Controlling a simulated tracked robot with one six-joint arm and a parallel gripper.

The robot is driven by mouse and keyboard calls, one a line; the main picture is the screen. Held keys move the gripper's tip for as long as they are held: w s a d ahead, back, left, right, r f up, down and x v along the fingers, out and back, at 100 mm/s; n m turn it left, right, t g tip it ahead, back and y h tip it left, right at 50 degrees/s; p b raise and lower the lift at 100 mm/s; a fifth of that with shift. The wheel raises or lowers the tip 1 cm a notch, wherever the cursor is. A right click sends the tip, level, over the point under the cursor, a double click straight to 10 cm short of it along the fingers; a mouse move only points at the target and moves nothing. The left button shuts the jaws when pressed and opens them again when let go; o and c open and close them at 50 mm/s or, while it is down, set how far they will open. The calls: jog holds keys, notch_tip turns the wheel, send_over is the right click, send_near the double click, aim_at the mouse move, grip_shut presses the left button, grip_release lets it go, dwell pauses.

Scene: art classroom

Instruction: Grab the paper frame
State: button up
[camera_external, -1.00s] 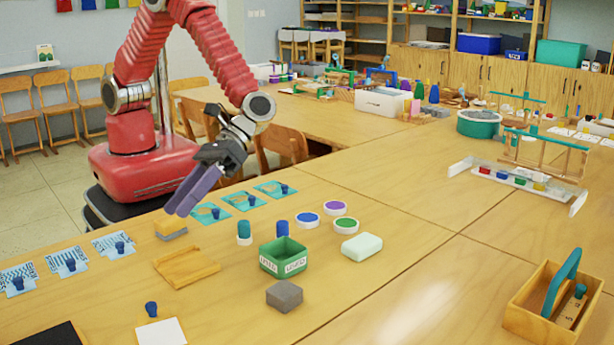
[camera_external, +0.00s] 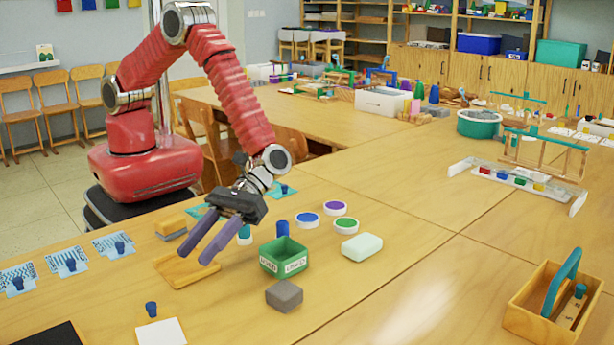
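A shallow light-wood frame-like piece (camera_external: 195,277) lies flat on the near table. It looks most like the paper frame, though I cannot be sure. My gripper (camera_external: 192,257) points down and to the left, with its two purple fingers apart and nothing between them. The fingertips overlap the wooden piece in the picture and hide part of its far side. They appear to be above it, but I cannot tell how high or whether they touch it.
A green box (camera_external: 269,258), a grey block (camera_external: 284,295) and a pale block (camera_external: 361,247) stand to the right. A yellow-topped block (camera_external: 171,224) is behind. A white sheet (camera_external: 161,331) lies in front. A wooden caddy (camera_external: 530,314) is far right; the table between is clear.

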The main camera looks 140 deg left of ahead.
send_near(155, 303)
jog(key=x, duration=0.3)
jog(key=shift+d+f, duration=0.15)
jog(key=shift+d, duration=0.2)
jog(key=shift+x, duration=2.6)
jog(key=shift+f, duration=0.15)
jog(key=shift+c, duration=0.3)
grip_shut()
